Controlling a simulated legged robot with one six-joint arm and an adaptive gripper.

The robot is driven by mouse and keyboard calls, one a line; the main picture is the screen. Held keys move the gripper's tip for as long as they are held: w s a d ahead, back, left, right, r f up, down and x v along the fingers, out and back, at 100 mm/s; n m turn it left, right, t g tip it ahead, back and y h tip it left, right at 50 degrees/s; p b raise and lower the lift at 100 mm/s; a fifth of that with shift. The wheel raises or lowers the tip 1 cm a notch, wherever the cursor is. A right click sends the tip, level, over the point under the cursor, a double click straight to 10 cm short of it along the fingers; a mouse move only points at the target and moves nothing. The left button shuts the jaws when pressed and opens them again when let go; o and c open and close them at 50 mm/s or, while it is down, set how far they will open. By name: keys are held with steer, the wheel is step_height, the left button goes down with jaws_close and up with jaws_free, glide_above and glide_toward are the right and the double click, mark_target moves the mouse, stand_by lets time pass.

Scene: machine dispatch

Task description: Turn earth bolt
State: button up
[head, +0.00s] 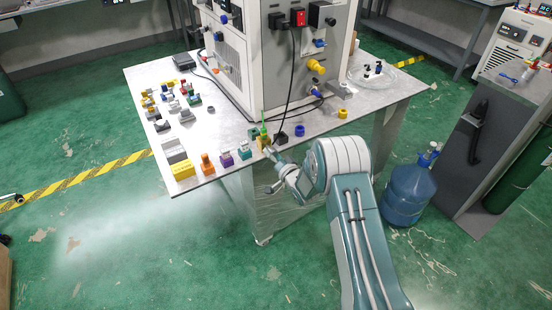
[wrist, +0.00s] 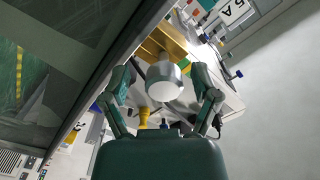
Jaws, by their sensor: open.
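The earth bolt (wrist: 163,82) shows in the wrist view as a silver cylinder with a pale round end, in front of a brass-coloured block (wrist: 158,44). My gripper (wrist: 163,70) is open, with one finger on each side of the bolt and a visible gap on both sides. In the head view my gripper (head: 275,170) is at the table's front edge, just in front of a small yellow block (head: 265,141) with a green upright part. The bolt itself is too small to make out clearly there.
The metal table (head: 222,161) carries a large grey machine cabinet (head: 245,75). Coloured blocks, including an orange one (head: 207,164) and a purple one (head: 227,159), line the front edge to the left. A blue bottle (head: 408,195) stands on the floor right of my arm.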

steer(key=v, duration=1.2)
steer(key=shift+w+f, duration=0.1)
steer(key=s+d+r+g+h, duration=0.1)
steer(key=d+r+h, duration=0.2)
steer(key=r, duration=0.4)
steer(key=s+d+r+n+g+h, duration=0.1)
steer(key=s+d+r+h, duration=0.15)
steer(key=r, duration=0.45)
steer(key=s+d+r+g+h, duration=0.1)
steer(key=d+r+h, duration=0.25)
steer(key=r, duration=0.35)
steer(key=s+d+r+g, duration=0.1)
steer(key=s+r+g, duration=0.1)
steer(key=s, duration=0.8)
steer(key=s+d+r+n+g, duration=0.1)
steer(key=s+d+r+g, duration=0.1)
steer(key=s, duration=0.8)
steer(key=s+d+r+g+h, duration=0.1)
steer(key=s+r+g, duration=0.1)
steer(key=s, duration=0.8)
steer(key=shift+d+r, duration=0.15)
steer(key=shift+r, duration=0.45)
